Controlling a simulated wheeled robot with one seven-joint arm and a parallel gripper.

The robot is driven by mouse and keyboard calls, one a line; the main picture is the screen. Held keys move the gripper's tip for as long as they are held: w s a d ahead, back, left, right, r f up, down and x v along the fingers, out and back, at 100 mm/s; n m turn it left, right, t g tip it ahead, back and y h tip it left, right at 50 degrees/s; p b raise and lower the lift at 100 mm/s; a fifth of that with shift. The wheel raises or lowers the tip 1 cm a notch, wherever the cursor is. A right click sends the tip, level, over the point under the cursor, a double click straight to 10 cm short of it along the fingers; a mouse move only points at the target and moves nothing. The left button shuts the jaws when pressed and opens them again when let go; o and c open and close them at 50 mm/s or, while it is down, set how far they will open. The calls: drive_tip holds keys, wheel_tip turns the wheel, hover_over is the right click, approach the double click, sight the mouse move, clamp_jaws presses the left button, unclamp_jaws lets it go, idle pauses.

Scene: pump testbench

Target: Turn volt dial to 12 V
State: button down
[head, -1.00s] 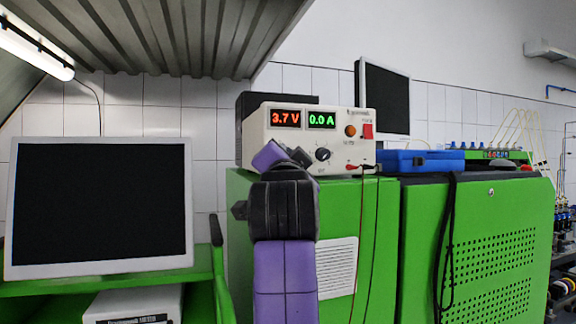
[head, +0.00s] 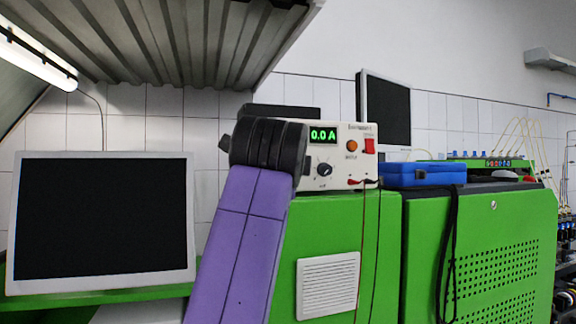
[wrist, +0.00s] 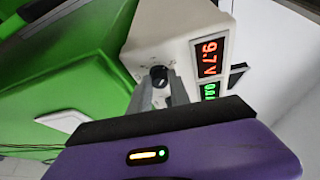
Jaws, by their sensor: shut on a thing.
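The power supply (head: 345,138) is a cream box on top of the green cabinet. It also shows in the wrist view (wrist: 172,32), where its red voltage display (wrist: 210,57) reads 9.7 V. My gripper (wrist: 160,84) is shut on the black volt dial (wrist: 159,74), one grey finger on each side of it. In the head view my purple and black wrist hides the gripper, the volt dial and the voltage display. The green current display (head: 323,135) reads 0.0 A. A second black dial (head: 324,170) on the front is free.
Red and black leads hang down the green cabinet (head: 327,231). A blue case (head: 424,174) sits to the right. A large monitor (head: 105,222) stands at left.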

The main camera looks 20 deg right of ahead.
drive_tip(key=shift+d+m+g+y+p, duration=0.2)
drive_tip(key=shift+m+g+y+p, duration=0.55)
drive_tip(key=shift+m, duration=0.75)
drive_tip(key=shift+t, duration=0.25)
drive_tip(key=c, duration=1.2)
unclamp_jaws()
drive_tip(key=shift+r, duration=0.1)
drive_tip(key=b+v, duration=0.2)
drive_tip(key=v, duration=0.6)
